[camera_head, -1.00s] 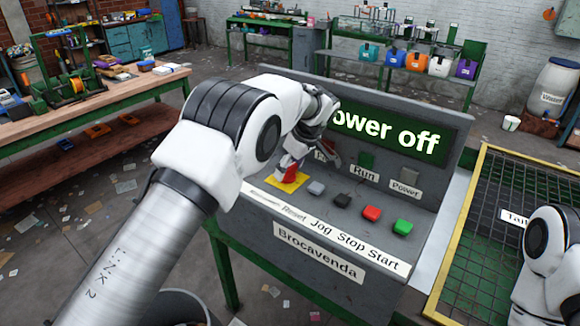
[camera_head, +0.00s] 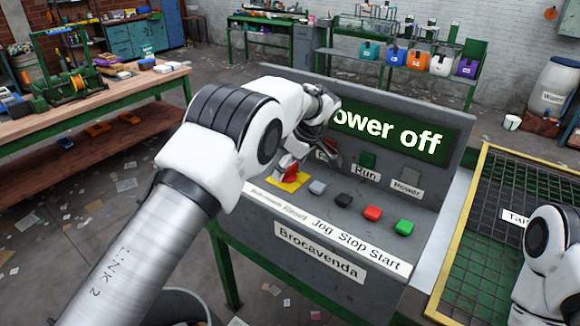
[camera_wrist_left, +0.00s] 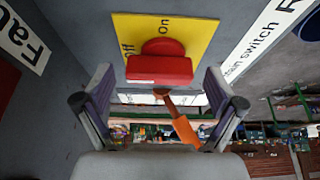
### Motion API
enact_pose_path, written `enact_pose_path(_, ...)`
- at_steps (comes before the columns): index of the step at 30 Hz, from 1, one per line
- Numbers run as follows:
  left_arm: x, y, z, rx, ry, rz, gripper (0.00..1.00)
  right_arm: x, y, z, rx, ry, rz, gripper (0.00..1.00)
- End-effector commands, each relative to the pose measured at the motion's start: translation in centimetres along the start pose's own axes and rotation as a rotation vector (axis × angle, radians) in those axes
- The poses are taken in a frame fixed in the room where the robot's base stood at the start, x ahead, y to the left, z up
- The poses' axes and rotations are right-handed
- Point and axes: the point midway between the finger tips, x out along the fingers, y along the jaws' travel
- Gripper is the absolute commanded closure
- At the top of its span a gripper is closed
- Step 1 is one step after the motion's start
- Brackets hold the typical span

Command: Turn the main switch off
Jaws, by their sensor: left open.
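The main switch is a red knob (camera_head: 290,173) on a yellow plate at the left end of the grey control panel (camera_head: 330,262). In the left wrist view its red bar (camera_wrist_left: 160,69) lies crosswise on the yellow plate (camera_wrist_left: 200,35), which is marked Off and On. My left gripper (camera_head: 303,156) is close above the switch, partly hiding it. In the left wrist view its open fingers (camera_wrist_left: 160,105) stand on either side of the bar, with gaps, and hold nothing. The panel display (camera_head: 390,130) reads "ower off", its first letter hidden. My right gripper is out of view.
Grey, black, red and green buttons (camera_head: 404,227) sit in a row right of the switch. Lamps labelled Run (camera_head: 367,160) and Power are above them, unlit. A yellow-edged mesh guard (camera_head: 462,232) stands at the right. A workbench (camera_head: 100,107) is at the left.

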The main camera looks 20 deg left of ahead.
Motion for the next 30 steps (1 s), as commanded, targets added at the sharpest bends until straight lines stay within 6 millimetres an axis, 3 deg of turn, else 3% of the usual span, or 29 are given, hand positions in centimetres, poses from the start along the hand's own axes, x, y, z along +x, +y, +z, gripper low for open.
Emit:
enact_pose_path(7, -2.0, 0.1, -0.1, 0.000, 0.002, 0.004, 0.06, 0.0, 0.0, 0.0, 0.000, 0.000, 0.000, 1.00)
enact_pose_path(18, -10.6, 0.1, -0.1, 0.000, 0.001, 0.003, 0.06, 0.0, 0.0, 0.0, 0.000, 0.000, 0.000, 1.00)
enact_pose_path(22, -11.8, 0.1, -0.1, 0.000, -0.001, 0.000, 0.06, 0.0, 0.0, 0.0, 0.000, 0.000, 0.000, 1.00)
enact_pose_path(30, -11.9, 0.0, -0.1, 0.000, -0.001, -0.001, 0.06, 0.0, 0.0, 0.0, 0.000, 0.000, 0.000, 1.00)
